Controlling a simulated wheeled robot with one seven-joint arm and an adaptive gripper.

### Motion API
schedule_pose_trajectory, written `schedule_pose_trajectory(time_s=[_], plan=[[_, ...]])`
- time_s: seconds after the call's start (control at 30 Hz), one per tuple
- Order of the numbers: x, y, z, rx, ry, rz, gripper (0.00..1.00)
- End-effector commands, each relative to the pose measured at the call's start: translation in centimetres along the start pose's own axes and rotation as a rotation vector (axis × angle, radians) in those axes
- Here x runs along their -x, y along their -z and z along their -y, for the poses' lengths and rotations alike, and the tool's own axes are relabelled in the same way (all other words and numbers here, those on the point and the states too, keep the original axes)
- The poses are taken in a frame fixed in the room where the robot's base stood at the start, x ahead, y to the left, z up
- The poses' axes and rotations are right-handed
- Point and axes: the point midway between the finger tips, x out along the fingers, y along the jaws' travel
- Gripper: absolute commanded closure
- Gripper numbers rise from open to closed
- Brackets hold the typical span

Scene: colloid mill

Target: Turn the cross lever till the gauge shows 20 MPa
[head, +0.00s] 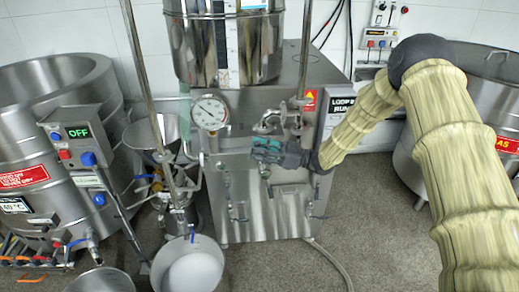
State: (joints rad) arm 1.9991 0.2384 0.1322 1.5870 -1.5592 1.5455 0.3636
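The pressure gauge (210,112) is a round white dial on the front left of the steel mill cabinet. Its needle shows, but the reading is too small to tell. A metal fitting with arms (268,122), which looks like the cross lever, sits to the right of the gauge at the cabinet's top front edge. My gripper (257,150) reaches in from the right and points left, just below this fitting in the picture. Whether it touches the fitting, and whether its fingers are apart, I cannot tell. It hides part of the cabinet front.
A steel hopper (225,50) stands above the cabinet. A large steel vat with a control box (76,137) is on the left, and another vat (490,75) on the right. A white-filled bucket (192,268) stands in front.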

Motion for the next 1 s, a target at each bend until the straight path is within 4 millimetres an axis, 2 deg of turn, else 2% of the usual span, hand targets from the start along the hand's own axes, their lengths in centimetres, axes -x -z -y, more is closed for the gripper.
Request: schedule_pose_trajectory(time_s=[0.17, 0.7, 1.0], plan=[[1.3, 0.0, 0.0, 0.000, -0.001, 0.000, 0.60], [10.3, 0.0, -0.1, 0.001, -0.002, 0.001, 0.60], [12.0, 0.0, 0.0, 0.000, -0.001, 0.000, 0.60]])
